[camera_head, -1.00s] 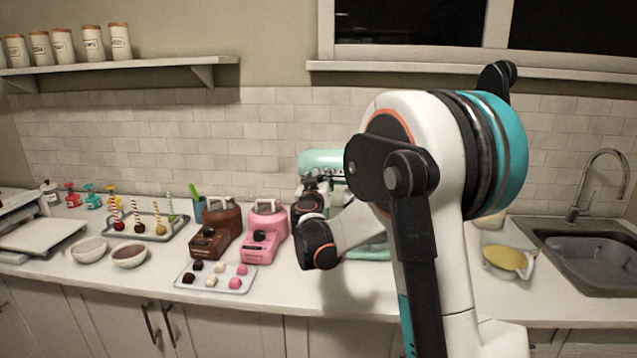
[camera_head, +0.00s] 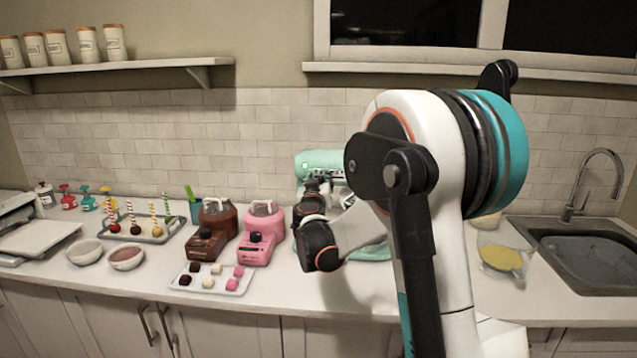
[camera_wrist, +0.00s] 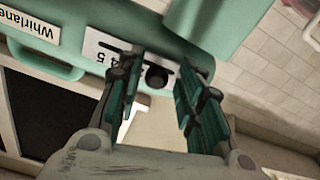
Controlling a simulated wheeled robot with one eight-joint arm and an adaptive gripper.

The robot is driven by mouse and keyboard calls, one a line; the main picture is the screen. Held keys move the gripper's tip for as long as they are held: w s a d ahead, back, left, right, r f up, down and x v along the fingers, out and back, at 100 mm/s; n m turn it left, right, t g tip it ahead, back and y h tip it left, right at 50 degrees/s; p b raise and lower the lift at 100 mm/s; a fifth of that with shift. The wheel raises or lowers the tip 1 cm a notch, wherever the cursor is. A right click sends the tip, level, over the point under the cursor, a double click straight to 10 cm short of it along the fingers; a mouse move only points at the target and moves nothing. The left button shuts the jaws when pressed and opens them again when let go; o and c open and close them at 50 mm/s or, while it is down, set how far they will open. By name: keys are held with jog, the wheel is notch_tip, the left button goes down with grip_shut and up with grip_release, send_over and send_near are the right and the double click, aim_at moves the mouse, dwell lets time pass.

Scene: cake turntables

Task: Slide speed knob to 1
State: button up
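The mint-green mixer (camera_head: 318,160) stands at the back of the counter, partly hidden behind my arm. In the wrist view its body (camera_wrist: 195,30) appears upside down, with a white speed scale plate (camera_wrist: 95,43) showing the digits 4 and 5; the other digits are hidden. The black round speed knob (camera_wrist: 157,77) shows between the fingers of my gripper (camera_wrist: 157,66). The fingers are apart, one on each side of the knob, with a visible gap on each side. In the head view my gripper (camera_head: 316,187) is at the mixer head, its fingers hard to make out.
A pink melting pot (camera_head: 264,230) and a brown one (camera_head: 212,232) stand left of the mixer. A tray of chocolates (camera_head: 213,280) lies in front. A yellow-filled bowl (camera_head: 502,260) and the sink (camera_head: 590,262) are at right. A wall shelf (camera_head: 120,68) is at upper left.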

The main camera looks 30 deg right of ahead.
jog(key=shift+a, duration=0.1)
jog(key=v, duration=1.2)
dwell(0.4)
jog(key=s+a+f+g+y, duration=0.25)
jog(key=s+g, duration=0.25)
jog(key=s, duration=1)
jog(key=s+a+f+n+g+y, duration=0.1)
jog(key=s+a+f+n+y, duration=0.1)
jog(key=s+a, duration=0.5)
jog(key=s+a+f+n+g+y, duration=0.2)
jog(key=s+a+f+y, duration=0.3)
jog(key=s, duration=0.6)
jog(key=a, duration=0.2)
jog(key=shift+a+n, duration=0.3)
jog(key=shift+a, duration=0.1)
